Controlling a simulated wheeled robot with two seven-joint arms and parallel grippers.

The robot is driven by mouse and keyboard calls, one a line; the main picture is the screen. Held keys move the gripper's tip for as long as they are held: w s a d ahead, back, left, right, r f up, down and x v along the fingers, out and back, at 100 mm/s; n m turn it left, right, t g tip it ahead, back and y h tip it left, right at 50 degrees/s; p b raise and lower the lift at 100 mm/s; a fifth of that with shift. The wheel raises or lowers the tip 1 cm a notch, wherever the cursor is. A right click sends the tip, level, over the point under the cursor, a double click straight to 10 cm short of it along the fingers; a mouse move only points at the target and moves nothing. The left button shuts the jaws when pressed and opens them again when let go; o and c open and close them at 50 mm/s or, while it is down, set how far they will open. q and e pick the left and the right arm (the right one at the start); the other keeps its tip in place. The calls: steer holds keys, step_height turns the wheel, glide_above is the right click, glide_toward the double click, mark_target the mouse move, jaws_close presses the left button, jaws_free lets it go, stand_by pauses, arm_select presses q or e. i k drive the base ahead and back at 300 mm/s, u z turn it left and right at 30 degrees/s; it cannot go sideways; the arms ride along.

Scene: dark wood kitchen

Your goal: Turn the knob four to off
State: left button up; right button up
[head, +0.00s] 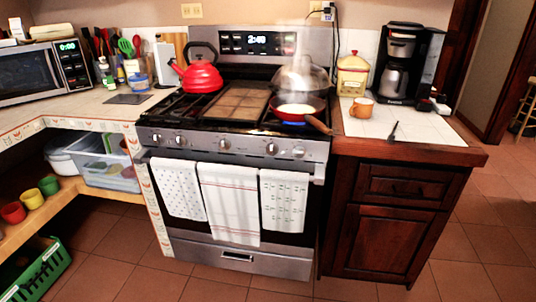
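The stove (216,143) stands in the middle of the head view with a row of several silver knobs along its front panel. Counting from the left, the fourth knob (271,148) is right of centre, with another knob (298,151) to its right. The knob markings are too small to read. A red pan (314,119) with pale contents sits on the front right burner. A blue glow shows under it and steam rises around it. Neither of my grippers is in view.
White towels (230,205) hang from the oven handle below the knobs. The pan's wooden handle (319,125) points toward the front right. A red kettle (201,76) stands on the back left. The floor before the stove is clear.

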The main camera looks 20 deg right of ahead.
mark_target(299, 151)
steer(key=u, duration=0.05)
steer(key=i, duration=0.55)
steer(key=z, duration=2.1)
